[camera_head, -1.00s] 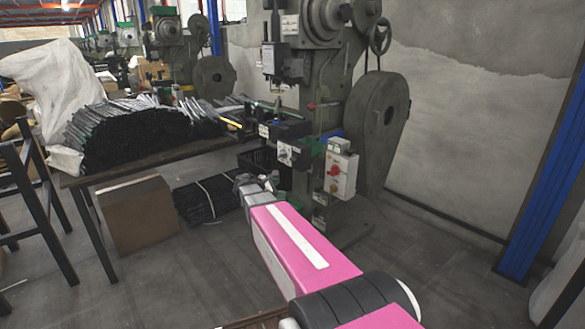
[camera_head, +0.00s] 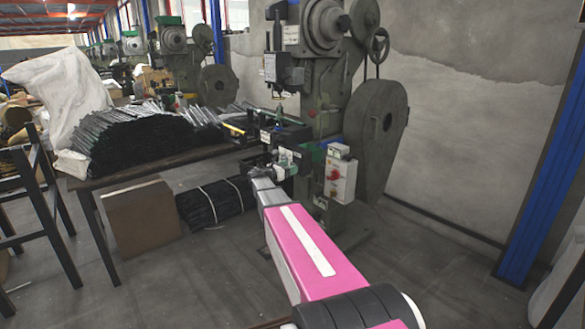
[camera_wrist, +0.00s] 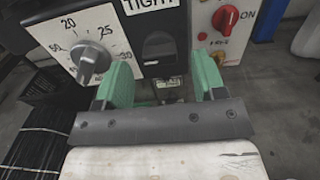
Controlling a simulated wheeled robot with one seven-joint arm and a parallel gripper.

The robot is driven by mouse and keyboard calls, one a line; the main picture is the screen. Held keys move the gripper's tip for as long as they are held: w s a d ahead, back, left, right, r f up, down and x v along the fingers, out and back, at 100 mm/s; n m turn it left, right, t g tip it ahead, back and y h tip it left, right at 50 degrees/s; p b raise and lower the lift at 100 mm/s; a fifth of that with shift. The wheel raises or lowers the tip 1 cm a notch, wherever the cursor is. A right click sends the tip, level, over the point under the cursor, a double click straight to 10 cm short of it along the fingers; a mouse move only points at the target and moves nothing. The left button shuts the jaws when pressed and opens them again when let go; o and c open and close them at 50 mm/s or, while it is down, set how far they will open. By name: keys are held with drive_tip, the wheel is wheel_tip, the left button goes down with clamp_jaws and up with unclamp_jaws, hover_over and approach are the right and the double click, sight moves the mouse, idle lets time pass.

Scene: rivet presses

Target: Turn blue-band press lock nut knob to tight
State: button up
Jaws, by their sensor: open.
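My gripper (camera_wrist: 163,84) is open, with two green fingers apart and nothing between them. In the wrist view, a dark knob (camera_wrist: 158,46) on a black panel sits just beyond and between the fingers, under a white label reading TIGHT (camera_wrist: 150,4). No contact with it is visible. To its left is a grey pointer knob (camera_wrist: 91,62) on a white numbered dial plate (camera_wrist: 70,38). The left finger is close to that dial. In the head view, my arm reaches to the front of the green-grey press (camera_head: 325,95). The knobs are too small to read there.
A white control box (camera_head: 341,178) with a red switch is right of the panel; the switch (camera_wrist: 226,18) shows in the wrist view. A table (camera_head: 150,162) with stacked dark strips stands left. A cardboard box (camera_head: 141,217) and strapped bundle (camera_head: 216,203) lie on the floor.

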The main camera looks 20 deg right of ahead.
drive_tip(key=shift+x, duration=1.25)
drive_tip(key=c, duration=0.9)
drive_tip(key=shift+m, duration=0.4)
drive_tip(key=m, duration=1.7)
drive_tip(key=shift+s, duration=0.1)
